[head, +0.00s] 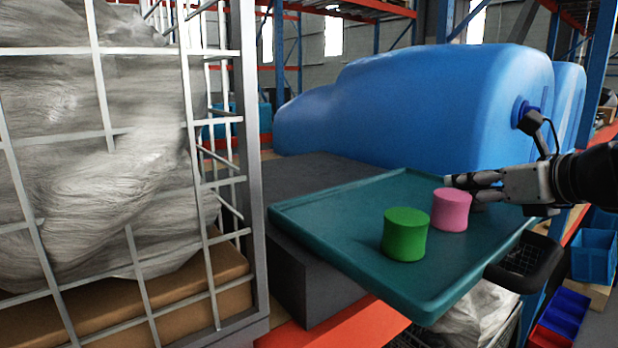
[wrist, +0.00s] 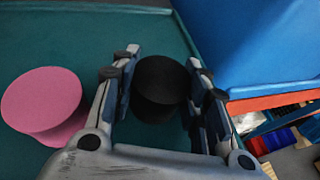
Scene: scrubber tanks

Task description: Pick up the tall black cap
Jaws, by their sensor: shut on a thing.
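The black cap (wrist: 160,82) is a round, dark cylinder in the wrist view, standing between the two fingers of my gripper (wrist: 162,60). The fingers are shut on its sides. In the head view my gripper (head: 452,183) reaches in from the right, low over the tray and behind the pink cap. The black cap is mostly hidden there. Whether its base touches the tray cannot be told.
A pink cap (head: 451,209) stands close in front of my gripper on the teal tray (head: 330,222); it also shows in the wrist view (wrist: 42,102). A green cap (head: 405,234) stands nearer. Blue tanks (head: 440,105) rise behind. The tray's left side is clear.

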